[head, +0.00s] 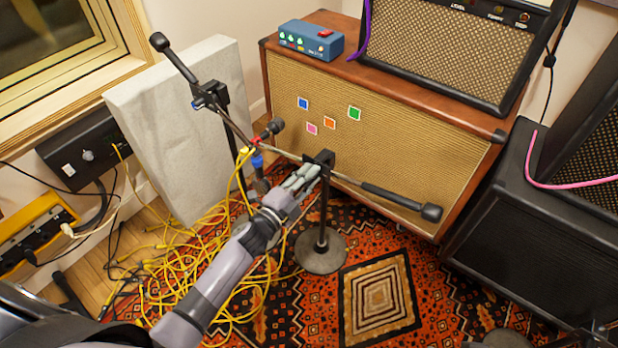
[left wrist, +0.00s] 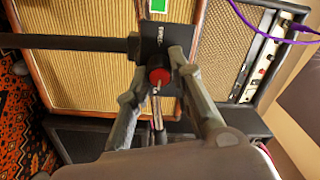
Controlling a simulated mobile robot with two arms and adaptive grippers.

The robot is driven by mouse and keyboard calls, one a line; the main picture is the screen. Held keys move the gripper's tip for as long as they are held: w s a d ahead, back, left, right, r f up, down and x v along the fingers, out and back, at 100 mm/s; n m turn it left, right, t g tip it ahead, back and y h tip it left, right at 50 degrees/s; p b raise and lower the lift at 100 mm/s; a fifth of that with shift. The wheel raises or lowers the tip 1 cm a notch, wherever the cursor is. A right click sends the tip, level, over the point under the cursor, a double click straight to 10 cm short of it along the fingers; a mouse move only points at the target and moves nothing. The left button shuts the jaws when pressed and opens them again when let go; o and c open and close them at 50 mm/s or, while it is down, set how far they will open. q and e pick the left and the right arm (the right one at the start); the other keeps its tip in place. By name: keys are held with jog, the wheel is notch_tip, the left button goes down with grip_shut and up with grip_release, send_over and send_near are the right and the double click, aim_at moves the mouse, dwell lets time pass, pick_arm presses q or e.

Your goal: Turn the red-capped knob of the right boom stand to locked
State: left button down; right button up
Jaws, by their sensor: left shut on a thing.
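The right boom stand has a black pole (head: 323,212) on a round grey base on the rug. Its boom slopes across the tan speaker cabinet to a black counterweight (head: 430,212) at the right. My left gripper (head: 306,176) is at the stand's clutch. In the left wrist view the red-capped knob (left wrist: 159,76) sits on the black clutch block (left wrist: 152,45), between the fingertips of my left gripper (left wrist: 163,72), which is shut on it. Small white lettering on the block is too small to read.
Another boom stand (head: 234,150) stands to the left, beside a grey panel (head: 180,120). Tangled yellow cables (head: 200,255) lie on the floor around it. The speaker cabinet (head: 400,150) is close behind the right stand; a black amp (head: 530,215) stands at right.

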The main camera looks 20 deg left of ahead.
dwell(0.3)
pick_arm(q)
jog(key=c, duration=1.4)
grip_release()
jog(key=v, duration=1.2)
